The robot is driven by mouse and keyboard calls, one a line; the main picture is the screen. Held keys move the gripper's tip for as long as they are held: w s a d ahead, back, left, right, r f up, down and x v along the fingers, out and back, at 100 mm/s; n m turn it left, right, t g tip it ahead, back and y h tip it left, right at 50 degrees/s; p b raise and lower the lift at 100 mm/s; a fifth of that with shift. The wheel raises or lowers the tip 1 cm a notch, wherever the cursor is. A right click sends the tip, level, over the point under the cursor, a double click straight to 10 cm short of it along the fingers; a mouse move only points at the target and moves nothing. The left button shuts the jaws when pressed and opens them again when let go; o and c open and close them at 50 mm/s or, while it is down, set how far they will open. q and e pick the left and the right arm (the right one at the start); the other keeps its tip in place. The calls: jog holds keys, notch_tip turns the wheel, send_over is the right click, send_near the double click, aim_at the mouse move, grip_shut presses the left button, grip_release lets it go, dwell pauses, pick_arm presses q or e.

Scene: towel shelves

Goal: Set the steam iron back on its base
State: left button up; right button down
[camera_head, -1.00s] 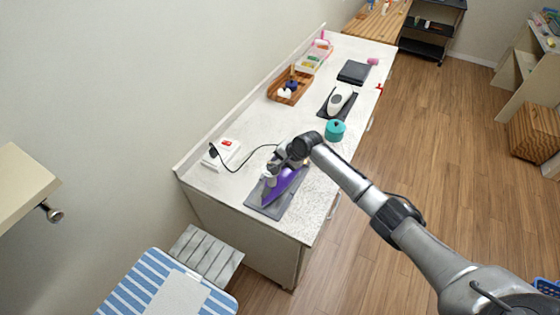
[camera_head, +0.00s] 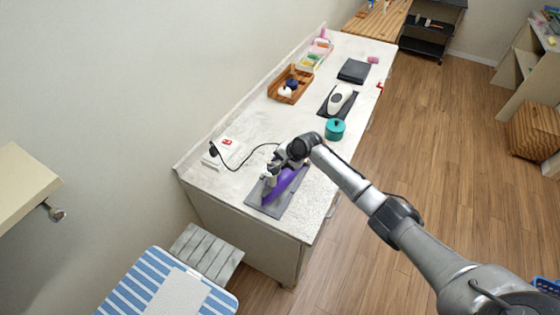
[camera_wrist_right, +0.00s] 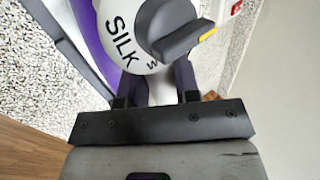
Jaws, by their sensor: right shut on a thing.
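The purple and white steam iron (camera_head: 283,186) is over a dark grey flat base (camera_head: 270,208) at the near end of the counter. I cannot tell whether it touches the base. My right gripper (camera_head: 272,174) is shut on the iron, with my wrist hiding its upper part. In the right wrist view, the iron's white dial with the word SILK (camera_wrist_right: 124,32) fills the space ahead of the fingers (camera_wrist_right: 152,95). A black cord (camera_head: 240,165) runs from behind the gripper to a white box by the wall. My left gripper is not in view.
The white box (camera_head: 226,147) has a red mark. A teal round container (camera_head: 335,129) stands right of my wrist. Farther back are a white device on a dark mat (camera_head: 340,98), a wooden tray (camera_head: 290,85) and a dark folded item (camera_head: 354,71). The counter between tray and iron is clear.

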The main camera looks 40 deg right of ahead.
jog(key=shift+w+r, duration=0.1)
jog(key=shift+r, duration=0.1)
jog(key=c, duration=1)
grip_release()
jog(key=o, duration=0.3)
jog(key=shift+f, duration=0.25)
jog(key=o, duration=0.4)
jog(key=shift+r, duration=0.1)
jog(key=shift+r, duration=0.15)
